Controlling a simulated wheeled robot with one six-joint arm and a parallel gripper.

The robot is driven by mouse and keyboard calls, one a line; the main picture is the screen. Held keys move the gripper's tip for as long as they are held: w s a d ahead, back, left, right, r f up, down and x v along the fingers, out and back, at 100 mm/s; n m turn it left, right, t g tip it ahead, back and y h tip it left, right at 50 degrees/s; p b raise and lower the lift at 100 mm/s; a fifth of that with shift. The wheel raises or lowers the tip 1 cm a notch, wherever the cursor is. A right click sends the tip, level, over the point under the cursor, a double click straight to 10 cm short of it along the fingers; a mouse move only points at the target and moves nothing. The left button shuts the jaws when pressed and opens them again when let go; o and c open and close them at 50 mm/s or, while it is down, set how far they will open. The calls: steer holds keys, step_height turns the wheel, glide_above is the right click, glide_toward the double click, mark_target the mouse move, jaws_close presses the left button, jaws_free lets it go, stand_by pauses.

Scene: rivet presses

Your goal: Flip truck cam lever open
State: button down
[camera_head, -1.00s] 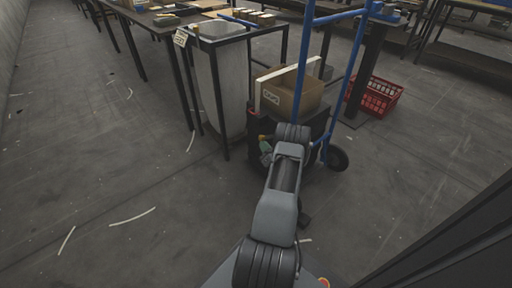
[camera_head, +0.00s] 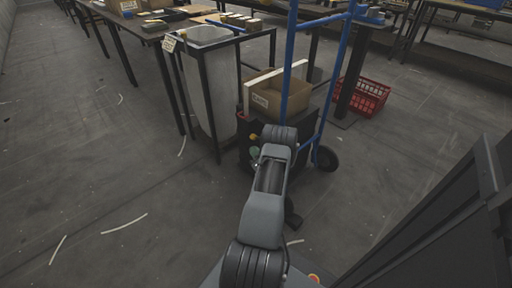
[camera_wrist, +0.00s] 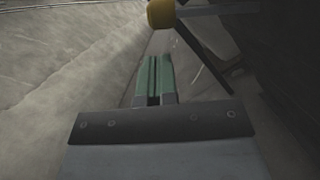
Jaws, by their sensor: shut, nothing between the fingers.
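The truck has a blue tube frame (camera_head: 289,55) and a dark lower body, and carries an open cardboard box (camera_head: 283,98). A yellow knob (camera_head: 254,137) shows at its left side, just above my fingers. In the wrist view a yellow knob (camera_wrist: 161,13) sits on the end of a pale rod (camera_wrist: 215,10) at the top edge, likely the cam lever. My gripper (camera_wrist: 154,62) has green fingers, shut together and empty. The fingertips lie just below the knob in that picture; I cannot tell whether they touch it. In the head view my arm hides much of the truck's front and most of my gripper (camera_head: 255,153).
A tall grey bin in a black frame (camera_head: 210,85) stands close left of the truck. A red basket (camera_head: 362,96) is on the floor behind right. Work tables (camera_head: 150,35) run along the back. The floor at left (camera_head: 90,160) is clear.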

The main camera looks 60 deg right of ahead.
steer(key=p+v, duration=0.3)
steer(key=v, duration=0.7)
steer(key=shift+s+a+f, duration=0.15)
steer(key=shift+a+f, duration=0.05)
steer(key=shift+a, duration=0.25)
